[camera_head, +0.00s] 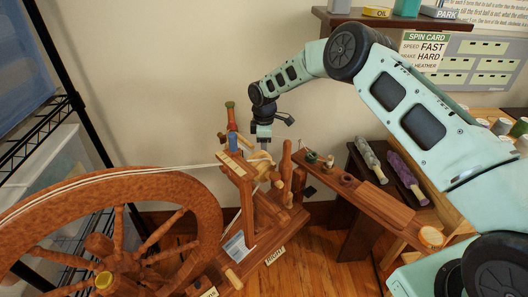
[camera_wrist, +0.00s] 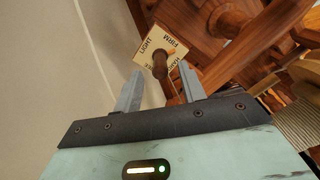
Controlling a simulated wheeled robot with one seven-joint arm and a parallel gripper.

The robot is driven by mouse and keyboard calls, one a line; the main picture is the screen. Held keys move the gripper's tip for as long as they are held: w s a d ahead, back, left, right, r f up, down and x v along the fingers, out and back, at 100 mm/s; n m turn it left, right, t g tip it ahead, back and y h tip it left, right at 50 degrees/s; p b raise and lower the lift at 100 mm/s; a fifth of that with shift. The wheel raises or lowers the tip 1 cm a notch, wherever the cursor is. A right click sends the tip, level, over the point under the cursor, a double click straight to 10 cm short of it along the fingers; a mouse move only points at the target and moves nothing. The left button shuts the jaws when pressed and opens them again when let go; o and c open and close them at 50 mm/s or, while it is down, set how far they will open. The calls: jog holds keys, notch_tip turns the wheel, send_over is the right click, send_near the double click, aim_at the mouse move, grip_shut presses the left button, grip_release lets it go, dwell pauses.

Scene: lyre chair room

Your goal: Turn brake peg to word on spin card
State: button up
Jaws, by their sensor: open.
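The spin card (camera_head: 423,55) is on the back wall at the upper right in the head view. It reads SPEED FAST, then HARD, and HEATHER in smaller letters. In the wrist view, the brake peg (camera_wrist: 160,65) is dark wood and stands through a cream word plate (camera_wrist: 151,42). Which word the peg points to cannot be told. My gripper (camera_wrist: 159,70) is open, its fingertips on either side of the peg in the picture; contact is unclear. It also shows above the spinning wheel's wooden frame in the head view (camera_head: 263,133).
The large wooden wheel (camera_head: 205,215) fills the lower left, with a pale cord running to the upright. A red-and-blue bobbin post (camera_head: 231,118) stands left of my gripper. A black wire rack (camera_head: 75,100) is at left.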

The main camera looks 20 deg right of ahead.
jog(key=shift+f, duration=1.2)
grip_shut()
jog(key=shift+m, duration=0.4)
jog(key=m+b, duration=0.1)
jog(key=m, duration=0.3)
jog(key=shift+m, duration=0.3)
jog(key=m, duration=0.5)
jog(key=shift+m+b, duration=0.3)
jog(key=shift+b, duration=0.05)
